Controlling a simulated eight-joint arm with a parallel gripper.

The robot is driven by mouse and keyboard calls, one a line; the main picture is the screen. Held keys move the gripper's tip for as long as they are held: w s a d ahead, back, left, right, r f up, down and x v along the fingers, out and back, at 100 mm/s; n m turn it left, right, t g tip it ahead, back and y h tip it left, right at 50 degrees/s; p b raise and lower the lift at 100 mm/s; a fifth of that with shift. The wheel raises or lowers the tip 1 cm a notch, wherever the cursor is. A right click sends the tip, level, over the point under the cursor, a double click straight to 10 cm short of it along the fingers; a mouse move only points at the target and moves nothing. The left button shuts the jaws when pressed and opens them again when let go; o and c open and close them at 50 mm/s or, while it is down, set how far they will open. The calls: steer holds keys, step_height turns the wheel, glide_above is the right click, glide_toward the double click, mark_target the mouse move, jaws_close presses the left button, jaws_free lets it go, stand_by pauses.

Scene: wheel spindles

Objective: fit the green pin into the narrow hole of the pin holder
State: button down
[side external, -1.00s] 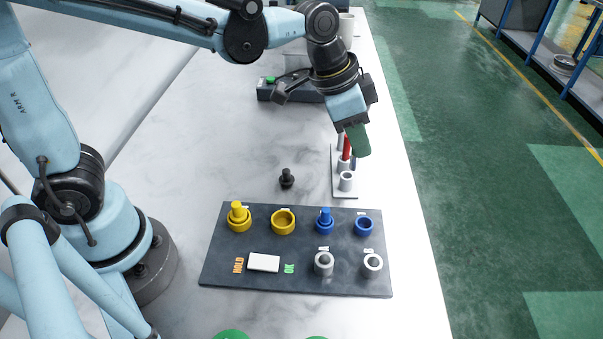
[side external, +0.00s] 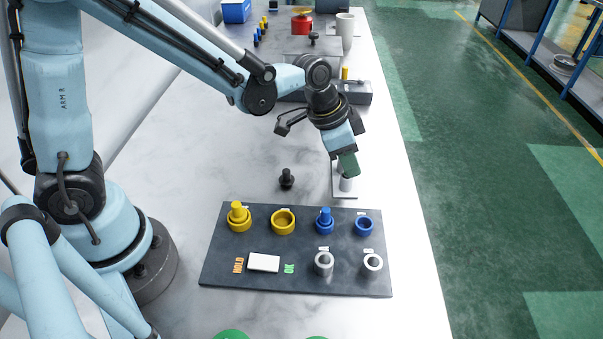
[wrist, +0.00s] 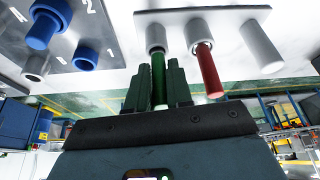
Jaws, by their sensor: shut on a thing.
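The pin holder (side external: 345,195) is a white strip with grey-white tubes near the table's right edge, partly hidden by my gripper (side external: 348,164). In the wrist view my gripper (wrist: 157,85) is shut on the slim green pin (wrist: 158,78). The pin's far end is at the dark mouth of the leftmost tube (wrist: 155,33); I cannot tell whether it is inside. A red pin (wrist: 209,70) stands in the middle tube (wrist: 201,30). The right tube (wrist: 262,45) shows no pin. The green pin is hidden in the side view.
A dark board (side external: 215,265) in front carries yellow, blue and grey sockets, some with pegs. A black knobbed piece (side external: 287,179) stands left of the holder. A grey block (side external: 355,92) lies behind my gripper. Bare table lies to the left.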

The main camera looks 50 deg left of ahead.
steer(key=shift+f, duration=0.3)
steer(key=c, duration=1)
jaws_free()
steer(key=v, duration=1.2)
steer(key=s+a+n+t+y, duration=0.1)
steer(key=s+a+n, duration=0.1)
steer(key=s+a+f+n+t+y, duration=0.1)
steer(key=s+a+n, duration=0.1)
steer(key=s+a, duration=0.1)
steer(key=s+a+n+t, duration=0.1)
steer(key=s+a+n, duration=0.2)
steer(key=shift+a+f+y, duration=0.15)
steer(key=shift+f+y, duration=0.2)
steer(key=shift+y, duration=0.05)
